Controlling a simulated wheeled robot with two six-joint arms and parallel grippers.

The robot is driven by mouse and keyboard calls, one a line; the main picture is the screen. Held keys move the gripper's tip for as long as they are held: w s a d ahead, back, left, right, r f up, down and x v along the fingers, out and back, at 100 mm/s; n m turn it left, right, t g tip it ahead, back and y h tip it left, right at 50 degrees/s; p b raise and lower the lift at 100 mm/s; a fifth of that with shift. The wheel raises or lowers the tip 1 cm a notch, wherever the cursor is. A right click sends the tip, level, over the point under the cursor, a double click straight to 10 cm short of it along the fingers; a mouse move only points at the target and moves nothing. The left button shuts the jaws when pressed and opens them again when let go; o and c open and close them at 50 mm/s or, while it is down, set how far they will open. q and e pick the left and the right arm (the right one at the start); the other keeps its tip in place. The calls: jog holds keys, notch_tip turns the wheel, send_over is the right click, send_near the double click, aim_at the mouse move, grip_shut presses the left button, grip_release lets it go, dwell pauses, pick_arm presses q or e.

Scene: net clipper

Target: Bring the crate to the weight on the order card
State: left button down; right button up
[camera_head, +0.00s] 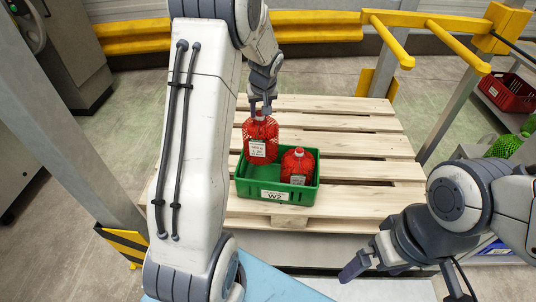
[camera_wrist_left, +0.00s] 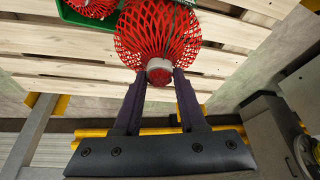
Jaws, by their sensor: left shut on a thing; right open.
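A green crate (camera_head: 275,197) with a "W2" label stands on the wooden pallet. A red net bag (camera_head: 298,166) with a pale label sits in its right part. My left gripper (camera_head: 260,109) is shut on the top of a second red net bag (camera_head: 258,138), upright over the crate's back left. I cannot tell whether this bag touches the crate floor. In the left wrist view the held bag (camera_wrist_left: 158,35) overlaps the corner of the crate (camera_wrist_left: 70,14). My right gripper (camera_head: 364,264) is open and empty, in front of the pallet. No order card is legible.
The pallet (camera_head: 370,146) has bare slats around the crate. Yellow rails (camera_head: 440,24) stand behind it and at right. A red crate (camera_head: 508,92) and green net bags (camera_head: 503,146) are at the far right. A grey post (camera_head: 75,130) stands at left.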

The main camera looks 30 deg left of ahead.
aim_at(259, 134)
pick_arm(q)
jog(key=shift+a+f+b, duration=0.15)
jog(key=shift+f+b, duration=1.85)
jog(key=shift+f, duration=4.95)
jog(key=shift+f, duration=0.2)
jog(key=shift+c, duration=2.3)
grip_release()
jog(key=shift+s, duration=0.1)
jog(key=shift+r, duration=0.1)
